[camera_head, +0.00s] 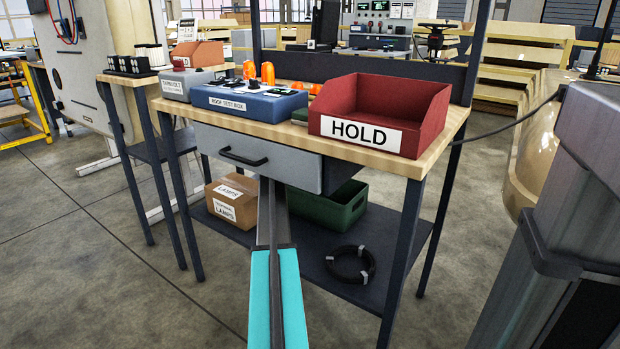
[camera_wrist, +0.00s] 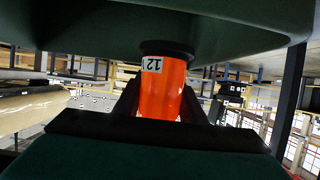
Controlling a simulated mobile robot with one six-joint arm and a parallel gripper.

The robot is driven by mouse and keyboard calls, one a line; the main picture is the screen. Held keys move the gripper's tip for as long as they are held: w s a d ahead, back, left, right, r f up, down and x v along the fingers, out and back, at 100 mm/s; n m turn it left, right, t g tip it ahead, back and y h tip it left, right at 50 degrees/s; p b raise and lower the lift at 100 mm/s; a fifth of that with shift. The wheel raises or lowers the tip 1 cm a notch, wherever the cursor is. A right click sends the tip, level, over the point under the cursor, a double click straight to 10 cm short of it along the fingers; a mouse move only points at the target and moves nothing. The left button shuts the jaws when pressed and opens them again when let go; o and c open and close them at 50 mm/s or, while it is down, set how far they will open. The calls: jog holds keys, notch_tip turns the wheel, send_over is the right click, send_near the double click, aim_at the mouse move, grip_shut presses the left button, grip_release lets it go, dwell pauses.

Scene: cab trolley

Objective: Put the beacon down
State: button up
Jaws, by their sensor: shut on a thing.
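An orange beacon (camera_wrist: 165,92) with a black base and a white label reading "12" is in the wrist view. My gripper (camera_wrist: 161,100) is shut on it, with one dark finger on each side. The beacon's base end is at or very close to a dark green surface (camera_wrist: 100,25); I cannot tell whether they touch. In the head view, two orange beacons (camera_head: 267,73) show at the blue roof test box (camera_head: 255,106). More orange (camera_head: 315,89) shows behind the red HOLD bin (camera_head: 432,130). My gripper cannot be made out there.
The wooden bench top (camera_head: 400,162) has little bare room in front of the box and bin. A grey drawer (camera_head: 255,155) is below it. The lower shelf holds a LAMPS carton (camera_head: 231,200), a green crate (camera_head: 325,212) and a black cable coil (camera_head: 350,265).

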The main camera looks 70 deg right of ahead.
jog(key=shift+f+b, duration=0.55)
jog(key=shift+f, duration=1.45)
jog(key=shift+f+b, duration=0.6)
jog(key=o, duration=0.9)
jog(key=shift+f, duration=0.1)
jog(key=p+v, duration=0.2)
jog(key=v, duration=0.4)
jog(key=r+p+v, duration=0.1)
jog(key=p+v, duration=0.1)
jog(key=v, duration=0.4)
jog(key=shift+r+p, duration=0.15)
jog(key=shift+p, duration=0.25)
